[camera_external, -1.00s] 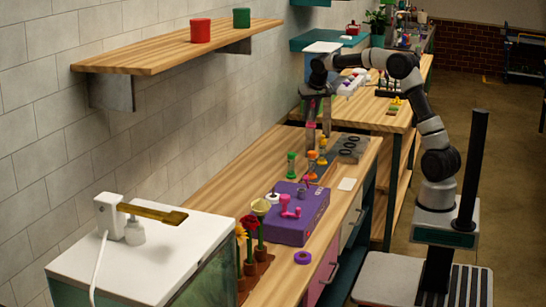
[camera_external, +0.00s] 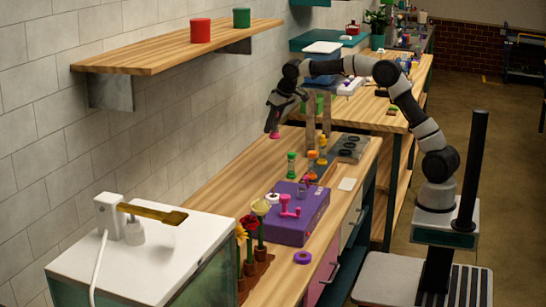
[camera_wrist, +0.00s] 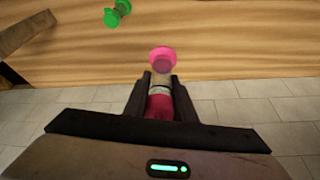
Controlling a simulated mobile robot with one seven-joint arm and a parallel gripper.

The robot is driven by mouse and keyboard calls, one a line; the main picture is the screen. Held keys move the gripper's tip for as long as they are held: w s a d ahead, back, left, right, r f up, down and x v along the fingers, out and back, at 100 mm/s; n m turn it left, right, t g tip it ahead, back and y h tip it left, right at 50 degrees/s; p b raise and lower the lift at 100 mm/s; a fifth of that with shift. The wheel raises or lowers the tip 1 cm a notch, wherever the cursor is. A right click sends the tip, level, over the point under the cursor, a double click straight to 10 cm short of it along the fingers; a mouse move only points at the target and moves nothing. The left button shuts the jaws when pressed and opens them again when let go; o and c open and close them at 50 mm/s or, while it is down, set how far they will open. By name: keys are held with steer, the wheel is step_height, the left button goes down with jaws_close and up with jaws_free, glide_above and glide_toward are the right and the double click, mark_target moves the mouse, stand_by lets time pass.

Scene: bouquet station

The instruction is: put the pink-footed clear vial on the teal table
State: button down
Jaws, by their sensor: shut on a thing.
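The pink-footed clear vial (camera_wrist: 163,60) is in my gripper (camera_wrist: 160,84); its round pink foot points away from the palm. A short clear part and red content show between the fingers. In the external view my gripper (camera_external: 275,122) is tilted, pointing down and left, near the tiled wall. The vial's pink foot (camera_external: 274,135) is at its tip, and the vial appears tilted and above the wooden counter. A teal-topped table (camera_external: 303,43) stands at the back, beyond my arm.
Wooden posts (camera_external: 310,127) stand just right of my gripper. A green vial (camera_external: 291,164) and orange vials (camera_external: 313,163) stand on the counter (camera_external: 215,180). A purple box (camera_external: 290,232) is nearer. A shelf (camera_external: 150,55) juts from the wall at left.

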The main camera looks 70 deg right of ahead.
step_height(320, 180, down, 21)
steer(key=shift+d+r, duration=0.15)
stand_by(0.6)
steer(key=shift+b, duration=0.3)
steer(key=shift+f, duration=0.25)
steer(key=c, duration=1.5)
jaws_free()
steer(key=shift+s, duration=0.1)
steer(key=shift+r, duration=0.15)
steer(key=shift+r, duration=0.25)
steer(key=v, duration=1.1)
steer(key=shift+s+r, duration=0.15)
steer(key=shift+r, duration=0.15)
